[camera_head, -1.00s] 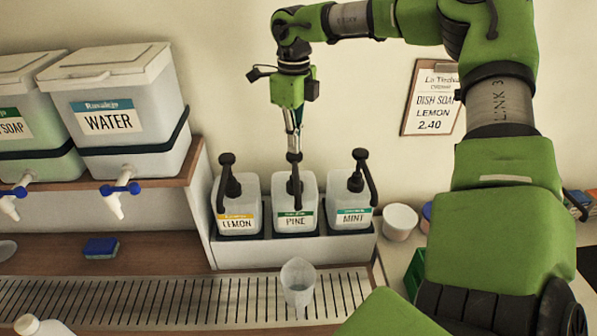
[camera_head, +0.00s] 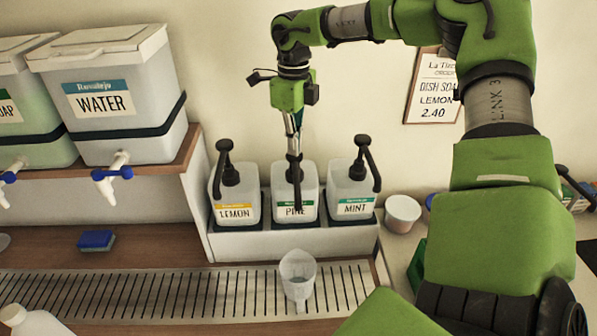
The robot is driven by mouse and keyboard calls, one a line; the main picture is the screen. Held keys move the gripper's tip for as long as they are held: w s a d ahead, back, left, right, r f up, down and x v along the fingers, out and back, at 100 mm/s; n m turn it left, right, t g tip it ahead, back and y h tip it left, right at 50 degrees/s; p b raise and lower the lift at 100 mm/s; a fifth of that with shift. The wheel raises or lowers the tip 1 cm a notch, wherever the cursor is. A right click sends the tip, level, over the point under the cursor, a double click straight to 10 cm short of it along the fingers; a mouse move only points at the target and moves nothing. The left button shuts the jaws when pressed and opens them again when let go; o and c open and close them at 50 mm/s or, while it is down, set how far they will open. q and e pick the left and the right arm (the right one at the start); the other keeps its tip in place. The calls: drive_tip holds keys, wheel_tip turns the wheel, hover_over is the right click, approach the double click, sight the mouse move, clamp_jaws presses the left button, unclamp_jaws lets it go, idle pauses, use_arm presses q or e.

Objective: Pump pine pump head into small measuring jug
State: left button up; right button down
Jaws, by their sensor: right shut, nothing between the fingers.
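The pine bottle (camera_head: 283,190) stands in the middle of a white rack, between the lemon bottle and the mint bottle. Its black pine pump head (camera_head: 295,176) sits lower than the two beside it, and its spout hangs over the label. My right gripper (camera_head: 294,158) points straight down with its fingers shut and empty, on top of this pump head and partly hiding it. My left gripper is not in view.
Lemon (camera_head: 235,190) and mint (camera_head: 351,180) bottles with raised pumps flank the pine one. A water drum (camera_head: 130,115) with a blue tap is on the left shelf. A blue sponge (camera_head: 96,240) and white tub (camera_head: 403,213) lie aside.

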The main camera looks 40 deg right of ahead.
drive_tip(key=shift+r+p, duration=1.8)
drive_tip(key=shift+r, duration=1.2)
drive_tip(key=shift+f, duration=0.15)
drive_tip(key=shift+s+f+b, duration=0.1)
drive_tip(key=shift+f+b, duration=2.35)
drive_tip(key=shift+f, duration=0.5)
drive_tip(key=shift+r, duration=0.1)
drive_tip(key=shift+r+p, duration=2)
drive_tip(key=shift+r, duration=0.95)
drive_tip(key=shift+f, duration=0.1)
